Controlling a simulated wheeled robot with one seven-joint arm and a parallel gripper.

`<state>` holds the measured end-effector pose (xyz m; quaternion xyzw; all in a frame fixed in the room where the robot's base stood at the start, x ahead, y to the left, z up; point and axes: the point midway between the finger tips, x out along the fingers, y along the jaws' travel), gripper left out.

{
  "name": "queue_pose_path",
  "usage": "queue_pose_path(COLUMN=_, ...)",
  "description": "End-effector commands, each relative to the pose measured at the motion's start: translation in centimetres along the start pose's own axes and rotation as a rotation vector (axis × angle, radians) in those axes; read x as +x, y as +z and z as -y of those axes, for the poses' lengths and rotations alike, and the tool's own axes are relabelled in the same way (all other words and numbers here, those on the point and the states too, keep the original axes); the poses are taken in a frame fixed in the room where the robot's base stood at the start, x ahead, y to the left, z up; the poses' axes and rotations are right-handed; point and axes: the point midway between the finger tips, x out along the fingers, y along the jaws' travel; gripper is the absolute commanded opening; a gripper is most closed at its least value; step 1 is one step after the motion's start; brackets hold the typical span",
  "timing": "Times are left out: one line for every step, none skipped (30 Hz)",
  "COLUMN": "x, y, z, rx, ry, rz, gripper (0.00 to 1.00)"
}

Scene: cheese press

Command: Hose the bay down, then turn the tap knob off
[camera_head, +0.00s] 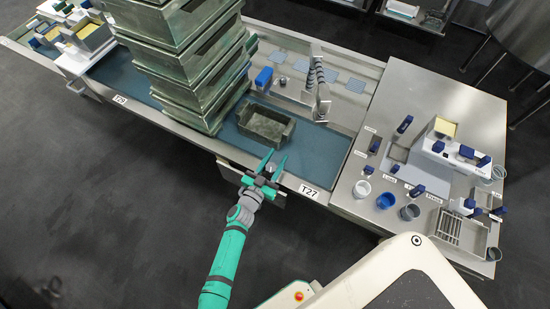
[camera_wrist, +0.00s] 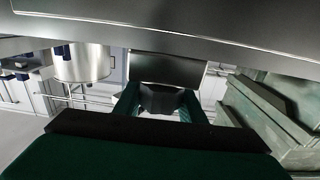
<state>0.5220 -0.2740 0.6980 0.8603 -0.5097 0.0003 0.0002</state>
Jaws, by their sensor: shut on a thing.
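A coiled grey hose (camera_head: 320,78) stands on a metal fitting at the back of the bay. I cannot make out any water running. The bay floor is blue-green.
An empty grey-green open crate (camera_head: 265,125) sits in the bay. A tall stack of similar crates (camera_head: 185,60) stands left of it. A blue item (camera_head: 263,77) is behind. The steel side table (camera_head: 430,100) at right holds cups and small tools. The floor in front is clear.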

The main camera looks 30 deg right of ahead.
Motion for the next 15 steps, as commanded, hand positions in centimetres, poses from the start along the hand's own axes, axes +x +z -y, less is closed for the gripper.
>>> queue_pose_path(x=-0.1, y=0.25, z=-0.09, rx=0.003, ry=0.027, rz=0.007, gripper=0.14)
queue_pose_path(x=-0.09, y=0.23, z=-0.14, rx=0.003, ry=0.042, rz=0.006, gripper=0.14)
queue_pose_path(x=-0.09, y=0.24, z=-0.22, rx=0.004, ry=0.062, rz=0.007, gripper=0.14)
queue_pose_path(x=-0.09, y=0.23, z=-0.31, rx=0.004, ry=0.079, rz=0.006, gripper=0.14)
queue_pose_path(x=-0.11, y=0.23, z=-0.31, rx=0.004, ry=0.093, rz=0.007, gripper=0.14)
queue_pose_path(x=-0.1, y=0.25, z=-0.4, rx=0.003, ry=0.115, rz=0.007, gripper=0.14)
queue_pose_path(x=-0.11, y=0.25, z=-0.48, rx=0.004, ry=0.132, rz=0.007, gripper=0.14)
queue_pose_path(x=-0.13, y=0.25, z=-0.52, rx=0.004, ry=0.147, rz=0.007, gripper=0.14)
queue_pose_path(x=-0.11, y=0.22, z=-0.61, rx=0.004, ry=0.169, rz=0.006, gripper=0.14)
queue_pose_path(x=-0.14, y=0.25, z=-0.61, rx=0.003, ry=0.184, rz=0.007, gripper=0.14)
queue_pose_path(x=-0.15, y=0.24, z=-0.71, rx=0.003, ry=0.201, rz=0.007, gripper=0.14)
queue_pose_path(x=-0.16, y=0.24, z=-0.78, rx=0.003, ry=0.221, rz=0.007, gripper=0.14)
queue_pose_path(x=-0.16, y=0.23, z=-0.87, rx=0.002, ry=0.237, rz=0.006, gripper=0.14)
queue_pose_path(x=-0.2, y=0.25, z=-0.85, rx=0.003, ry=0.25, rz=0.007, gripper=0.14)
queue_pose_path(x=-0.21, y=0.22, z=-0.93, rx=0.003, ry=0.27, rz=0.006, gripper=0.14)
